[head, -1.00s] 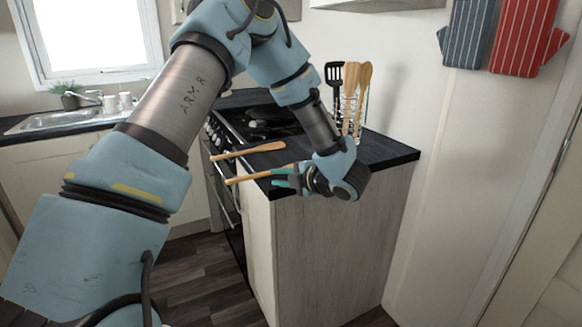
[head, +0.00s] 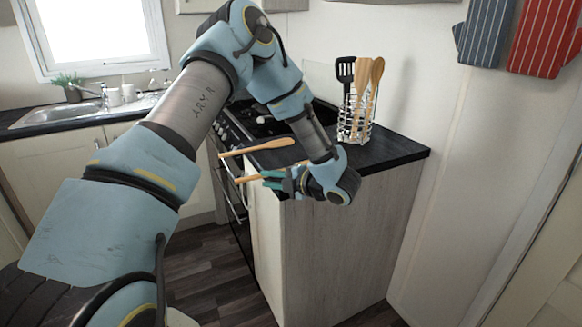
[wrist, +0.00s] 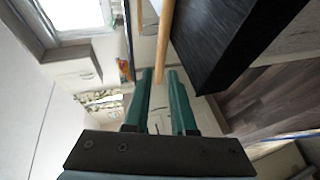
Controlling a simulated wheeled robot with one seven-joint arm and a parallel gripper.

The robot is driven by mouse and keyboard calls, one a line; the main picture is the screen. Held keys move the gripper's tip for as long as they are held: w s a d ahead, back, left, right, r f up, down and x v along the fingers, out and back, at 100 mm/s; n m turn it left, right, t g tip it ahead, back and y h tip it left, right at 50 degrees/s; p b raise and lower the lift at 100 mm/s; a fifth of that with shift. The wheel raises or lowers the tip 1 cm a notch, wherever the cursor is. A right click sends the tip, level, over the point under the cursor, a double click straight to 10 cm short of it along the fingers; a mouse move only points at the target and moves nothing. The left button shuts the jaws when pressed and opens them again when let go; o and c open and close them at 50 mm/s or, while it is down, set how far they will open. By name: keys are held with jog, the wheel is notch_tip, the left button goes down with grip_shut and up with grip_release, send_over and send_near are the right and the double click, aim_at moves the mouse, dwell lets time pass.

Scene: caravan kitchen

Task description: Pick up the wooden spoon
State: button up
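Two wooden utensils lie on the dark worktop, their handles jutting out past its left edge. The farther one (head: 257,147) has a wider, spoon-like end on the worktop. The nearer one (head: 249,178) runs behind my gripper (head: 272,180), which partly hides it, so I cannot tell its head shape. In the wrist view, my gripper's teal fingers (wrist: 159,75) are apart, with a wooden handle (wrist: 165,30) reaching into the line of the gap at their tips. I see no grip on it. The other handle (wrist: 140,25) shows farther left.
A wire holder (head: 355,130) with a black slotted turner and wooden utensils stands at the back of the worktop (head: 395,153). A stove (head: 255,118) is to the left. The cabinet side (head: 345,250) drops below my gripper. Open floor (head: 200,275) lies left of it.

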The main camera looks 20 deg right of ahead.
aim_at(255, 178)
jog(key=p+x, duration=0.1)
jog(key=x, duration=0.3)
jog(key=shift+a+p, duration=0.1)
jog(key=shift+p, duration=0.25)
jog(key=shift+c, duration=0.3)
grip_shut()
